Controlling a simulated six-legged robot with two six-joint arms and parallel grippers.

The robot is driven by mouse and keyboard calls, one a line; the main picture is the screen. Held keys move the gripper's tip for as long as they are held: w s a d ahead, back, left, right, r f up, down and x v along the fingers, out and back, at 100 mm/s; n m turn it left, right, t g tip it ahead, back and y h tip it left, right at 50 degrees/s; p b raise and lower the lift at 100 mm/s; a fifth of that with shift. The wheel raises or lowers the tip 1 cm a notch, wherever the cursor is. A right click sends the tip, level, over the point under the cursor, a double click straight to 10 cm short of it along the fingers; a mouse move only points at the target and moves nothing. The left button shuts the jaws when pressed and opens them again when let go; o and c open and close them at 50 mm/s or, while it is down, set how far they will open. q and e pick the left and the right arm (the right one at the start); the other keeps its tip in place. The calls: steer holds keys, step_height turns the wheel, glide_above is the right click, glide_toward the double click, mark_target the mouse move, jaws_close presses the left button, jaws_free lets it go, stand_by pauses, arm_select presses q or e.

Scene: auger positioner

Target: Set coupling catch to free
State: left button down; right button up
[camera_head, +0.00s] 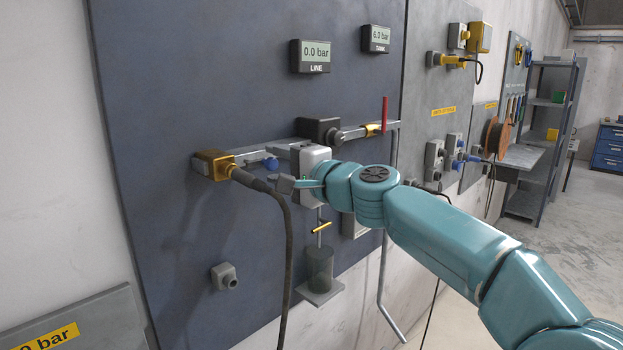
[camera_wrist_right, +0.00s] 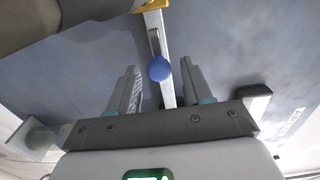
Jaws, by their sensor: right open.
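The coupling catch appears to be the blue knob (camera_head: 271,163) on a slotted grey bar beside the brass coupling block (camera_head: 212,164). In the right wrist view the blue knob (camera_wrist_right: 159,68) sits on the bar between the open fingers, seen past their tips, with a dark slot along the bar beside it. I cannot tell how far off it is. My right gripper (camera_head: 294,184) is open and empty, below and right of the knob in the head view. A black hose (camera_head: 285,240) plugs into the brass block and hangs down. My left gripper is not in view.
A red-handled valve (camera_head: 384,114) is above right. The LINE gauge (camera_head: 310,56) reads 0.0 bar and the other gauge (camera_head: 376,39) reads 6.0 bar. A small yellow tee handle (camera_head: 321,227) stands over a dark cup (camera_head: 319,262) below. The hose hangs close to my right gripper.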

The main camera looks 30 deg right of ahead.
steer(key=b+v, duration=0.3)
steer(key=v, duration=1.1)
steer(key=shift+s+d, duration=0.15)
steer(key=shift+s, duration=0.1)
